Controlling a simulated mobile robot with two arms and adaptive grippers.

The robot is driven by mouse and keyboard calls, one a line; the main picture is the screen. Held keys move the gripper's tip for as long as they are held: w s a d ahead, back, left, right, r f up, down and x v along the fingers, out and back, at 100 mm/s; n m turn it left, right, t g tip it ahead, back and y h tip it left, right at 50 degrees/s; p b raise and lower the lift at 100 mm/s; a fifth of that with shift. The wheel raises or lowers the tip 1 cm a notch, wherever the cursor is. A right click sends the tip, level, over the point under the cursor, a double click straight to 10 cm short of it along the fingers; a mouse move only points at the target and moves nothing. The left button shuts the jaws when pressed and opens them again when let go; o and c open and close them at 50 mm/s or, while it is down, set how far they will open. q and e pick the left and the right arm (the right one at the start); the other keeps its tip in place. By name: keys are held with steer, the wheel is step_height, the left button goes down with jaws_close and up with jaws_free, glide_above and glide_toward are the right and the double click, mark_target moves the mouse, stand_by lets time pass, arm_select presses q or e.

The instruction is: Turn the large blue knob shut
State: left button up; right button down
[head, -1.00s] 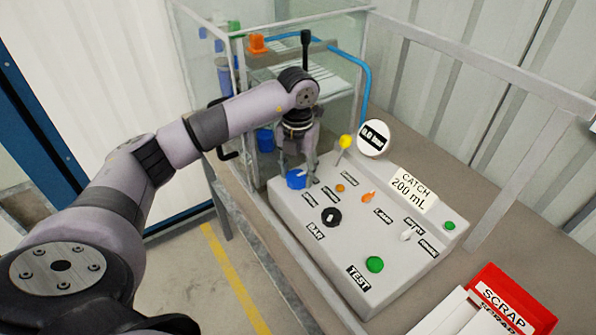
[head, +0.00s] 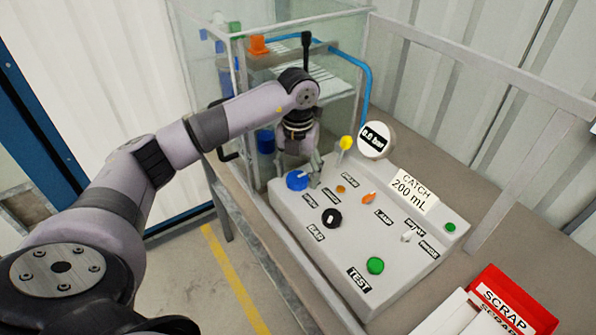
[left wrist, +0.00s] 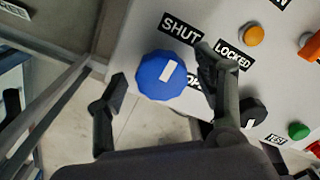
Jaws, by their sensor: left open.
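The large blue knob (head: 297,181) sits at the far left corner of the sloping grey panel (head: 345,255). In the left wrist view the blue knob (left wrist: 153,82) has a white mark pointing up and slightly right, roughly toward the SHUT label (left wrist: 181,30). A LOCKED label (left wrist: 233,56) is to its right; another label beside the knob is partly hidden by a finger. My left gripper (head: 298,175) is open at the knob, one finger (left wrist: 108,100) left of it and the other (left wrist: 215,72) right of it. I cannot tell whether either touches it. My right gripper is not in view.
A yellow-tipped lever (head: 346,143) and a round gauge (head: 374,140) reading 0.0 bar stand just right of the gripper. A black knob (head: 331,218) and green TEST button (head: 375,265) are nearer. A clear-walled enclosure is behind; a red SCRAP bin (head: 505,300) is at lower right.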

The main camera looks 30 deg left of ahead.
mark_target(298, 176)
arm_select(q)
step_height(298, 176, up, 12)
stand_by(0.7)
stand_by(0.4)
